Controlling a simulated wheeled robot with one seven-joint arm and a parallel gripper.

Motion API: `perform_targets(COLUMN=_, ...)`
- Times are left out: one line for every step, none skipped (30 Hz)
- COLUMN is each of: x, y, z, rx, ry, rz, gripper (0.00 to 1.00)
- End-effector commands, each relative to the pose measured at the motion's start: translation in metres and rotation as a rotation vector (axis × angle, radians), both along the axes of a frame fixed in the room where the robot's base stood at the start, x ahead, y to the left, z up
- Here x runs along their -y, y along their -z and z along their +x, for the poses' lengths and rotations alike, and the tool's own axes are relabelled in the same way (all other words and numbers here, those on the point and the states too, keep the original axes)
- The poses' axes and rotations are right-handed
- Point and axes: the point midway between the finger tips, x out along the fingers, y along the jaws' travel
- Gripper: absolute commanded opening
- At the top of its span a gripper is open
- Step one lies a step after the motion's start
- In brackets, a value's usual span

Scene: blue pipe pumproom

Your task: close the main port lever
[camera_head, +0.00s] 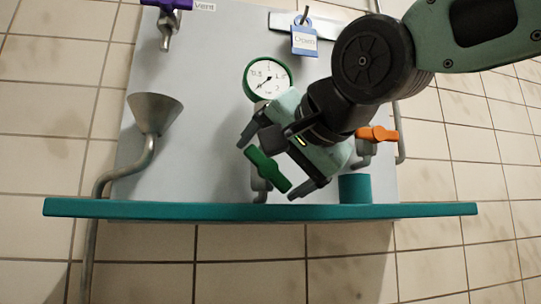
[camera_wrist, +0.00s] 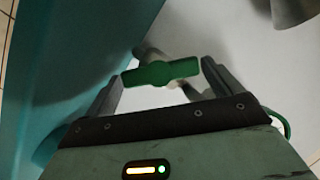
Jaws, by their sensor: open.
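A green lever handle (camera_head: 267,170) sits on a metal valve on the panel, just above the teal shelf. No label for the main port shows, so I cannot read which lever bears that name. My gripper (camera_head: 272,166) is open with its fingers on either side of the green lever. In the wrist view the green lever (camera_wrist: 161,72) lies across the gap between the fingertips of my gripper (camera_wrist: 163,75). Its ends are close to both fingers; I cannot tell whether they touch. The lever is tilted in the head view. Part of its valve is hidden behind my gripper.
An orange lever (camera_head: 377,134) is right of my gripper, and a purple lever (camera_head: 168,4) labelled Vent is at top left. The teal shelf (camera_head: 150,209) runs below.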

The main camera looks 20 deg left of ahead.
Motion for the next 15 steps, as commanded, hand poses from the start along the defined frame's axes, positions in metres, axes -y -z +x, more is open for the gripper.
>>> perform_targets(x=-0.0038, y=-0.0001, z=0.0028, rx=-0.001, ry=-0.001, rz=0.000, gripper=0.91)
perform_targets(x=-0.0054, y=0.0008, z=0.0042, rx=-0.001, ry=-0.001, rz=0.000, gripper=0.91)
perform_targets(x=-0.0071, y=0.0017, z=0.0057, rx=0.000, ry=-0.001, rz=0.000, gripper=0.91)
perform_targets(x=-0.0080, y=0.0024, z=0.0064, rx=0.000, ry=-0.001, rz=0.000, gripper=0.91)
perform_targets(x=-0.0087, y=0.0028, z=0.0071, rx=0.000, ry=-0.001, rz=0.000, gripper=0.91)
perform_targets(x=-0.0091, y=0.0031, z=0.0076, rx=0.000, ry=-0.001, rz=0.001, gripper=0.91)
perform_targets(x=-0.0093, y=0.0034, z=0.0078, rx=0.000, ry=-0.001, rz=0.001, gripper=0.91)
perform_targets(x=-0.0093, y=0.0036, z=0.0080, rx=0.000, ry=-0.001, rz=0.001, gripper=0.91)
perform_targets(x=-0.0093, y=0.0036, z=0.0080, rx=0.000, ry=-0.001, rz=0.001, gripper=0.91)
perform_targets(x=-0.0093, y=0.0037, z=0.0080, rx=0.000, ry=-0.001, rz=0.001, gripper=0.91)
perform_targets(x=-0.0092, y=0.0037, z=0.0080, rx=0.000, ry=-0.001, rz=0.001, gripper=0.91)
perform_targets(x=-0.0092, y=0.0037, z=0.0080, rx=0.000, ry=-0.001, rz=0.001, gripper=0.91)
perform_targets(x=-0.0092, y=0.0037, z=0.0080, rx=0.000, ry=-0.001, rz=0.001, gripper=0.91)
perform_targets(x=-0.0092, y=0.0037, z=0.0080, rx=0.000, ry=-0.001, rz=0.001, gripper=0.88)
perform_targets(x=-0.0091, y=0.0036, z=0.0080, rx=0.000, ry=-0.001, rz=0.001, gripper=0.77)
